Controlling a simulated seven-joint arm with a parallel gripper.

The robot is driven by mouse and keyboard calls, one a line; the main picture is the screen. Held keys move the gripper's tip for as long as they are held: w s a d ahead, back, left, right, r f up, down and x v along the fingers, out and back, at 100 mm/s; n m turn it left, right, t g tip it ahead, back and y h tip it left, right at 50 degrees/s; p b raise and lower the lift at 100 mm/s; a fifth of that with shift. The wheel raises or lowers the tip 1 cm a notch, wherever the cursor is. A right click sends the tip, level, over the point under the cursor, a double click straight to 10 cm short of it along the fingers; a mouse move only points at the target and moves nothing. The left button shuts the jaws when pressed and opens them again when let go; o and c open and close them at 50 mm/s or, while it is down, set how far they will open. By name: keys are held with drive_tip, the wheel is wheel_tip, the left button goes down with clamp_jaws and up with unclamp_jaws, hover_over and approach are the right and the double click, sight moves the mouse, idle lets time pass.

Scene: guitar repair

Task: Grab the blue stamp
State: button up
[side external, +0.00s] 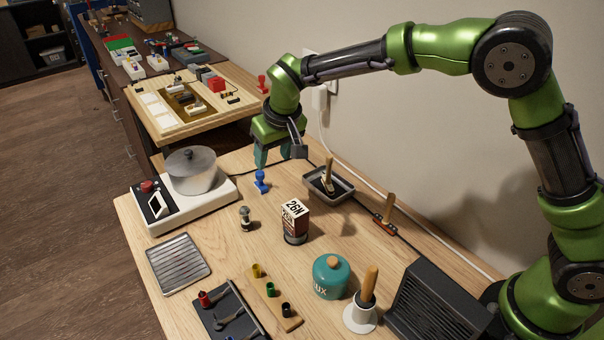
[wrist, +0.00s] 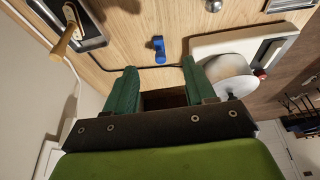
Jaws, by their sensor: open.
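The blue stamp (side external: 261,181) stands on the wooden table, to the right of the hotplate with the pot. It also shows in the wrist view (wrist: 159,50), ahead of the fingertips and roughly in line with the gap between them. My gripper (side external: 272,160) is open and empty. It hangs above the back edge of the table, beyond the stamp in the side view, and is not touching it. In the wrist view the two green fingers of my gripper (wrist: 160,82) are spread apart.
A silver pot (side external: 192,172) sits on the white hotplate (side external: 160,219) left of the stamp. A grey tray (side external: 345,190) with a wooden-handled brush is to the right. A cable runs along the table's back.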

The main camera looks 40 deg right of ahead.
sight(262, 179)
drive_tip(key=shift+t, duration=0.3)
drive_tip(key=x, duration=0.3)
drive_tip(key=w+x, duration=0.1)
drive_tip(key=x, duration=0.3)
drive_tip(key=w+x, duration=0.1)
drive_tip(key=x, duration=0.2)
drive_tip(key=shift+w+d+r, duration=0.1)
drive_tip(key=shift+r, duration=0.05)
drive_tip(key=shift+d+x, duration=0.15)
drive_tip(key=shift+x, duration=1.15)
drive_tip(key=shift+d+x, duration=0.1)
drive_tip(key=shift+x, duration=1.25)
drive_tip(key=shift+c, duration=0.5)
clamp_jaws()
